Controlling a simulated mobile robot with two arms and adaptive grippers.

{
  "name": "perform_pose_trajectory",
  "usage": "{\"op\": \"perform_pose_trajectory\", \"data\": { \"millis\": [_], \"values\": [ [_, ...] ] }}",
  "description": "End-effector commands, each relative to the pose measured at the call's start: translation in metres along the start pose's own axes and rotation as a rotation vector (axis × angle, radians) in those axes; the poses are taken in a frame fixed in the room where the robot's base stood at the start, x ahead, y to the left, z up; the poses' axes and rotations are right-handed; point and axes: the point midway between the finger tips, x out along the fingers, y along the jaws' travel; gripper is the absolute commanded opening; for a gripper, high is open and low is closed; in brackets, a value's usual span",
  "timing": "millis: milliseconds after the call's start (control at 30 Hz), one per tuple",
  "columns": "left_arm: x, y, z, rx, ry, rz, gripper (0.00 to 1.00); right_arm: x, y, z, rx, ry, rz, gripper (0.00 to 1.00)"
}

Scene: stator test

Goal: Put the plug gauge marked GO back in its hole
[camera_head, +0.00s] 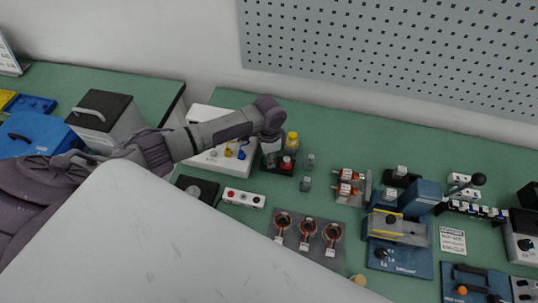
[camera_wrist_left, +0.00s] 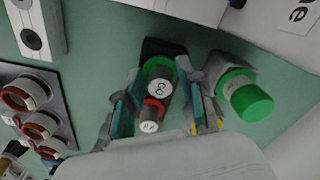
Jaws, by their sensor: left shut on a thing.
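The plug gauge marked GO (camera_wrist_left: 153,90) has a green body and a white label in the left wrist view. It sits between the fingers of my left gripper (camera_wrist_left: 164,112), which is shut on it. A red-ringed gauge with a grey end (camera_wrist_left: 152,112) is close beside it. A dark block (camera_wrist_left: 160,47) shows behind the GO gauge. In the head view my left gripper (camera_head: 271,152) is down at a black block (camera_head: 281,170) with a red-topped piece (camera_head: 288,162). The GO gauge and its hole cannot be made out there. My right gripper is not in view.
A yellow-topped piece (camera_head: 292,139) stands close behind the gripper. Two small grey pieces (camera_head: 311,160) are to its right. In the wrist view a green cylinder (camera_wrist_left: 249,101) is near the right finger. A plate with copper rings (camera_head: 308,235) lies in front.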

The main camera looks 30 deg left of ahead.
Motion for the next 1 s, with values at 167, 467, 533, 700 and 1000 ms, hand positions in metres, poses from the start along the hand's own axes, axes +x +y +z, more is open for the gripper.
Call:
{"op": "perform_pose_trajectory", "data": {
  "millis": [167, 467, 533, 700, 1000],
  "values": [
    [0.0, 0.0, 0.0, 0.0, 0.001, 0.0, 0.63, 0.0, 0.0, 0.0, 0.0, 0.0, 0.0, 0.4],
    [0.0, 0.0, 0.0, 0.001, 0.0, 0.0, 0.68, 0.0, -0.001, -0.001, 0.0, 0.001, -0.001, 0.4],
    [-0.002, 0.0, 0.0, 0.001, 0.001, 0.0, 0.68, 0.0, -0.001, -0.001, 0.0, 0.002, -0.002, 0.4],
    [-0.024, 0.0, -0.001, 0.002, 0.004, -0.001, 0.68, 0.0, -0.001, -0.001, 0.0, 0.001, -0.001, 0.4],
    [-0.087, -0.001, -0.001, 0.002, 0.004, -0.002, 0.68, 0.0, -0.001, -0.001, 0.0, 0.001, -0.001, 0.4]
  ]
}}
